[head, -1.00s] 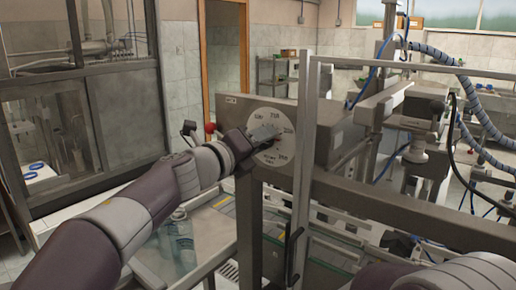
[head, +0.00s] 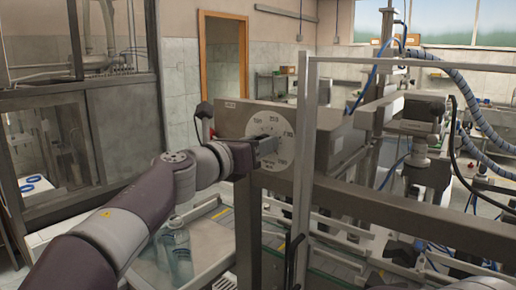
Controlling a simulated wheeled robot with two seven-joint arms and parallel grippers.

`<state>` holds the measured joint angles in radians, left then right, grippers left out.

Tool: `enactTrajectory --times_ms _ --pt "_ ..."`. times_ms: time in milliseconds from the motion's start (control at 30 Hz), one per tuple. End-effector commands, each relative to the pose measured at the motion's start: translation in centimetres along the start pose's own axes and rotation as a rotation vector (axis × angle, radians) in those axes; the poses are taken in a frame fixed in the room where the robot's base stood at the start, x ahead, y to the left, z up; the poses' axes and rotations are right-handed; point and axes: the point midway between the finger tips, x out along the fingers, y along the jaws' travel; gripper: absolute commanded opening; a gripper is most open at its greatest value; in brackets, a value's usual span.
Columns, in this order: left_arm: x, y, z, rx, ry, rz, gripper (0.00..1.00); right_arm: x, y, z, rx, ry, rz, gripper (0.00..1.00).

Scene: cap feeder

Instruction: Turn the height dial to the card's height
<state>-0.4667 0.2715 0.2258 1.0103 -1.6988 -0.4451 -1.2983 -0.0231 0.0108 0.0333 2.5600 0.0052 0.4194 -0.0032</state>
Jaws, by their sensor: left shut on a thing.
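The height dial (head: 272,122) is a pale round plate with dark printed numbers, on the front of a grey metal box (head: 232,113). My left gripper (head: 264,146) comes in from the left and is shut at the dial's centre, on its knob. The knob is mostly hidden by the gripper, and the numbers are too small to read surely. I cannot make out a card with a height on it. My right gripper is not in view.
A metal post (head: 303,150) and a horizontal beam (head: 390,208) stand right of the dial. A dark handle (head: 294,258) is on the post. Clear bottles (head: 176,255) stand in a tray below my left arm. Hoses and machinery fill the right side.

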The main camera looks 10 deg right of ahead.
Motion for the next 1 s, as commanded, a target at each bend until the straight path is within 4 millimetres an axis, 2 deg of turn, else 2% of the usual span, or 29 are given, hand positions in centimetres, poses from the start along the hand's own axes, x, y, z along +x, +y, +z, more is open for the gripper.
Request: enactTrajectory --times_ms 33,633,667,700,1000 --pt "0.12 0.06 -0.52 0.009 0.008 -0.001 0.10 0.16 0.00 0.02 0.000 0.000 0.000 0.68" --pt "0.17 0.09 -0.65 0.041 0.011 -0.001 0.10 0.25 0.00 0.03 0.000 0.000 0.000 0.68" --pt "0.17 0.09 -0.65 0.042 0.011 -0.001 0.51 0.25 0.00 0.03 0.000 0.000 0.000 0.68" --pt "0.16 0.08 -0.61 0.042 0.011 -0.001 0.64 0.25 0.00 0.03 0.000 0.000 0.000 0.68" --pt "0.00 0.05 -0.30 0.042 0.005 0.000 0.65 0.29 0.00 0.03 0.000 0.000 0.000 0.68"
